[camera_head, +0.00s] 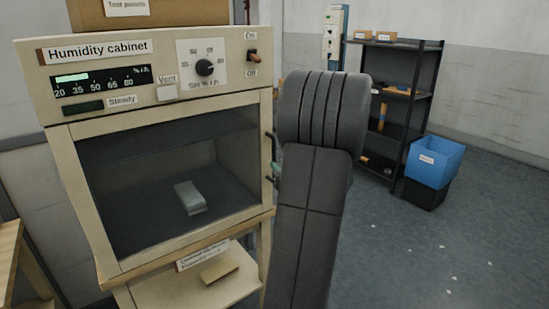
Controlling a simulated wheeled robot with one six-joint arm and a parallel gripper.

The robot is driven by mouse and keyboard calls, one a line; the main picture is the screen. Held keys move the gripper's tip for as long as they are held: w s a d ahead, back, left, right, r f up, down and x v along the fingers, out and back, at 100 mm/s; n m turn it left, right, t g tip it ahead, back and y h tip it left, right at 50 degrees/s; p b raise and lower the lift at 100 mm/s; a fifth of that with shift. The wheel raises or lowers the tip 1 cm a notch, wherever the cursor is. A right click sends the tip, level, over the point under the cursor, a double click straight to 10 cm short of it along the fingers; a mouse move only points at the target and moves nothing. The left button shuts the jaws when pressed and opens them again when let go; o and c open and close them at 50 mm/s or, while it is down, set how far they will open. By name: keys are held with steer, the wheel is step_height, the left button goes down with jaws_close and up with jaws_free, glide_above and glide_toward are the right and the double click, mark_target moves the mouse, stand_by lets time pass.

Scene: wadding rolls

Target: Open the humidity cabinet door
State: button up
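The humidity cabinet (150,120) is a cream box on the left with a labelled control panel on top. Its door (165,185) has a cream frame around a dark window and looks closed. A dark upright handle (270,145) is at the door's right edge, partly covered by my arm. A grey block shows inside through the window. My dark arm rises in front, just right of the door. My gripper is mostly hidden behind it; a small greenish part (275,171) by the handle may be its fingertip. I cannot tell whether it touches or grips the handle.
The cabinet stands on a wooden stand (200,284) with a lower shelf. A box (150,12) sits on top. A black shelf rack (412,110) and a blue bin (434,162) on a black one stand at the back right. The floor at the right is mostly clear.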

mark_target(275, 159)
steer(key=x, duration=0.5)
steer(key=shift+w+a+p, duration=0.15)
steer(key=shift+w+p, duration=0.15)
jaws_close()
